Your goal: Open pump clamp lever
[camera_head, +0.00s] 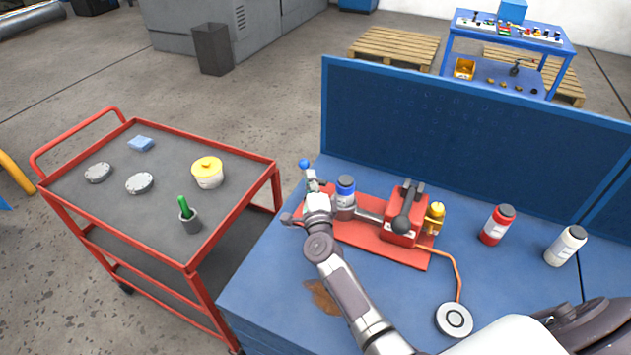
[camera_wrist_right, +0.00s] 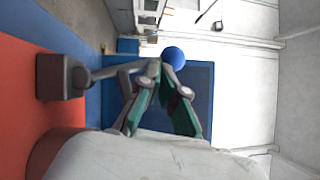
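The clamp lever has a blue ball knob (camera_head: 304,163) and stands at the left end of the pump's red base plate (camera_head: 375,239). My right gripper (camera_head: 311,184) is right at the lever, just below the knob in the head view. In the right wrist view the blue knob (camera_wrist_right: 174,57) shows just past the tips of my right gripper (camera_wrist_right: 161,72). The fingers, with green pads, come close together there. The lever's dark grey base (camera_wrist_right: 61,76) stands at the left, and its stem runs behind the fingers. Whether the fingers touch the stem is unclear. My left gripper is out of view.
Red (camera_head: 496,225) and white (camera_head: 565,246) bottles stand right. A red cart (camera_head: 115,205) is left. A blue panel (camera_head: 450,140) rises behind.

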